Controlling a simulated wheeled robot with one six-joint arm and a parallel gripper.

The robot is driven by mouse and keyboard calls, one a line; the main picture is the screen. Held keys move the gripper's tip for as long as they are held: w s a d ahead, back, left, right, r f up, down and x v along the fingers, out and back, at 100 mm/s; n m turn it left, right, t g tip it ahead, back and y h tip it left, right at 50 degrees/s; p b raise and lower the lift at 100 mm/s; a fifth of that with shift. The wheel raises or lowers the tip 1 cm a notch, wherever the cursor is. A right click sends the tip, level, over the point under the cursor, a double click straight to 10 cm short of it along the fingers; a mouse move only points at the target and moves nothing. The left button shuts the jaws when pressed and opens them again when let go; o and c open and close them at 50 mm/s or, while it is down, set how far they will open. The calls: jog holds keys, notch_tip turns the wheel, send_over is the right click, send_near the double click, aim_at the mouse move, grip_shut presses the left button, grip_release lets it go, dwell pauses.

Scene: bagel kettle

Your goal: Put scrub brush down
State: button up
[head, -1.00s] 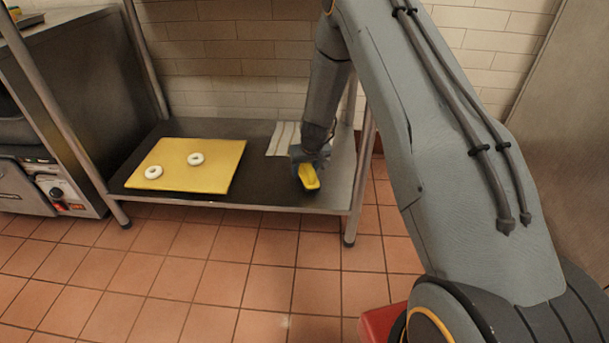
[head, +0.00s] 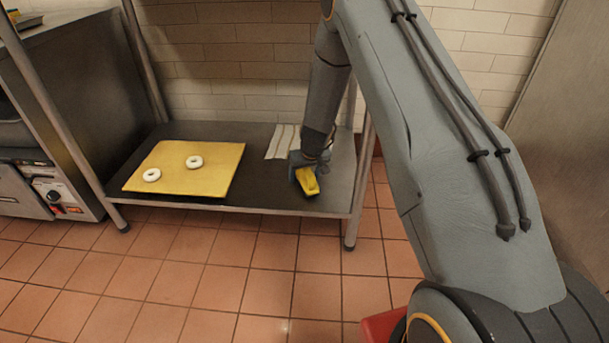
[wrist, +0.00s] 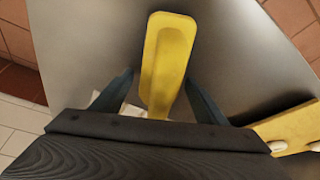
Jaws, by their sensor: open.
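The scrub brush (head: 308,181) has a yellow back or handle and lies at the front right of the metal shelf (head: 270,195). In the wrist view the yellow brush (wrist: 168,58) points away from me between my fingers. In the wrist view my gripper (wrist: 160,92) is open, with a finger on each side of the brush and a gap on both sides. The brush's bristles and its end under the gripper are hidden.
A yellow board (head: 215,178) with two white bagels (head: 194,162) lies on the shelf to the left. A striped cloth (head: 283,141) lies behind the brush. Shelf posts (head: 358,190) stand close on the right. The shelf between board and brush is clear.

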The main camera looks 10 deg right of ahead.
jog(key=shift+r, duration=0.1)
jog(key=p+v, duration=0.5)
jog(key=v, duration=0.7)
jog(key=s+a+r+n+g+y, duration=0.2)
jog(key=s+a+r, duration=1.3)
jog(key=a+r, duration=0.3)
jog(key=s+a+r+n, duration=0.1)
jog(key=s+r, duration=0.2)
jog(key=s, duration=0.7)
jog(key=s+a+r+n+g, duration=0.1)
jog(key=s+r, duration=0.2)
jog(key=s, duration=0.7)
jog(key=s+a+r+g, duration=0.1)
jog(key=s+r, duration=0.2)
jog(key=s, duration=0.7)
jog(key=shift+s+n, duration=0.15)
jog(key=shift+n, duration=0.25)
jog(key=shift+r, duration=0.1)
